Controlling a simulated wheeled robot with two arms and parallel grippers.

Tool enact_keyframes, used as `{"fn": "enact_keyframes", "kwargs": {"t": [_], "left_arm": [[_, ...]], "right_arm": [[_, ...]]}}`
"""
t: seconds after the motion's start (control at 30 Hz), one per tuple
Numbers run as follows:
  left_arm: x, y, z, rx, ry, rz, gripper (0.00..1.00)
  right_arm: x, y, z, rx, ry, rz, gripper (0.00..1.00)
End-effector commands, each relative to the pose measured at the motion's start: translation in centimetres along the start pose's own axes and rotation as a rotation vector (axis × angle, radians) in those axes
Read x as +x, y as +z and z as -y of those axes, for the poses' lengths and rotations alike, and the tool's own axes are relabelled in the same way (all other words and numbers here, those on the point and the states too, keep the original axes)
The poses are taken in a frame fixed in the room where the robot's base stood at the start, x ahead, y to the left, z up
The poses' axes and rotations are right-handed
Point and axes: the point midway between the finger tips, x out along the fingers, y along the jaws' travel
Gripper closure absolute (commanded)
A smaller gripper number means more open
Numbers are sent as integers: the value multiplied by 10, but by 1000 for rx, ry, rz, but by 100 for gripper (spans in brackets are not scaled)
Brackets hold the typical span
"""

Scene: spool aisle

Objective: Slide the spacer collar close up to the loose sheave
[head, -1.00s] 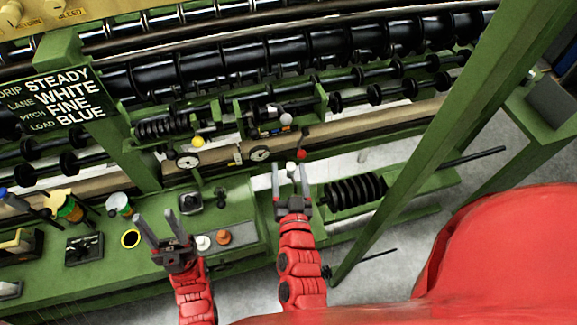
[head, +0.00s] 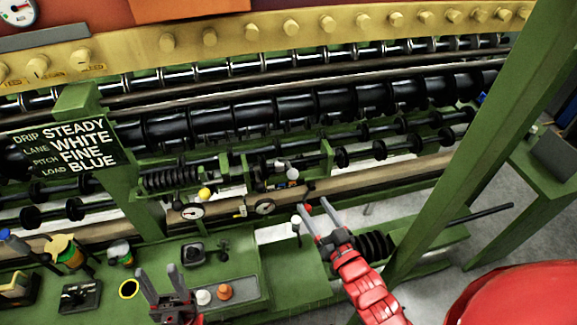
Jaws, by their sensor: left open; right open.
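I cannot tell for sure which part is the spacer collar or which is the loose sheave. Black discs and collars sit along the thin shafts (head: 395,128) behind the gauges, and a ribbed black roller (head: 375,245) lies on a rod at the right, partly hidden by my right gripper. My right gripper (head: 313,208) is open and empty in this view, its fingertips appearing close to a red ball knob and a white-topped lever (head: 296,220). My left gripper (head: 158,270) is open and empty low over the green bench, beside a yellow ring.
The green bench (head: 235,265) carries a black switch box (head: 80,295), a jar (head: 120,252), white and orange knobs (head: 224,292). Two dial gauges (head: 265,207) and a yellow ball knob (head: 205,194) stand behind. A slanting green post (head: 465,140) stands right of my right arm.

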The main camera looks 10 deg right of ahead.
Motion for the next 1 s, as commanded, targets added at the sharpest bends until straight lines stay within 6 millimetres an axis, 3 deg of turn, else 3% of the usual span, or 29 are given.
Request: {"fn": "enact_keyframes", "kwargs": {"t": [0.27,0.37,0.67,1.0], "left_arm": [[-1,0,0,0,0,0,50],[-2,0,0,0,0,0,50],[-42,7,-2,0,0,0,50],[-64,11,-3,0,0,0,50]], "right_arm": [[6,8,-9,1,0,43,29],[23,8,-7,3,-3,41,29],[87,16,-8,1,-2,39,29],[151,17,-8,0,0,43,29]]}}
